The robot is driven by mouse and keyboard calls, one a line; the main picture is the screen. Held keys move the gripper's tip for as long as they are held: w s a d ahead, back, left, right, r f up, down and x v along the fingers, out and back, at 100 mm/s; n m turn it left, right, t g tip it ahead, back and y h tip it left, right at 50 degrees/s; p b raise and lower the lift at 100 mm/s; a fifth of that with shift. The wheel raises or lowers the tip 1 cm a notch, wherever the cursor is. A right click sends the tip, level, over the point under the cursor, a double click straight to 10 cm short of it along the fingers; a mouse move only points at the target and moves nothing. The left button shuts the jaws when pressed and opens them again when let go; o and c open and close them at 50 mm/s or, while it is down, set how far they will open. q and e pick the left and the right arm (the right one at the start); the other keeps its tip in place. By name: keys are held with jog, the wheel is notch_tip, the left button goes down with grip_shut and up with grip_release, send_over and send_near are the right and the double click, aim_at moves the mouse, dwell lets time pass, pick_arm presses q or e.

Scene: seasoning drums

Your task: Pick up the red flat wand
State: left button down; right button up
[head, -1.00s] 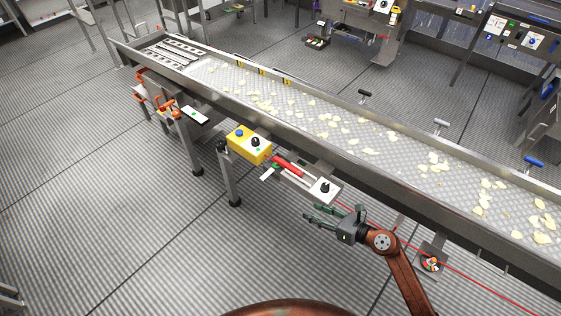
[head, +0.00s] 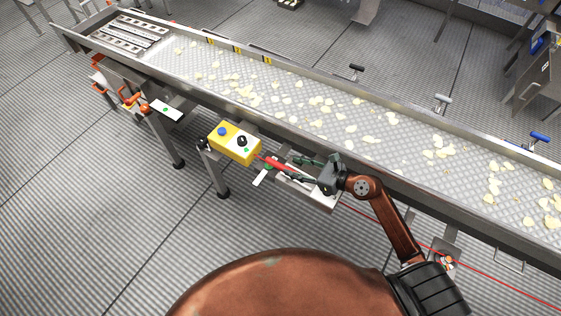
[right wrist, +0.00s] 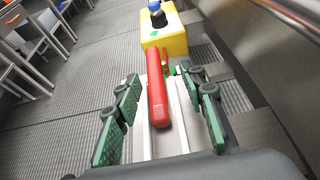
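The red flat wand (head: 276,163) lies along a pale metal plate (head: 322,202) beside the conveyor; in the right wrist view the wand (right wrist: 158,103) runs lengthwise, close to the camera. My right gripper (head: 294,170) is open over the plate, with its green-padded fingers on either side of the wand. In the right wrist view the gripper (right wrist: 164,92) shows clear gaps between each finger and the wand. In the head view the gripper hides the wand's near end. My left gripper is not in view.
A yellow control box (head: 234,144) with a blue button and black knob stands just beyond the wand. The long conveyor (head: 300,110) with pale chips runs alongside, its metal side wall close to my right gripper. Open floor (head: 100,220) lies to the left.

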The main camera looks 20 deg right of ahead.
aim_at(277, 163)
jog(key=x, duration=0.4)
jog(key=a+x, duration=0.1)
jog(key=x, duration=0.2)
jog(key=shift+s+r, duration=0.15)
jog(key=shift+s, duration=0.15)
grip_shut()
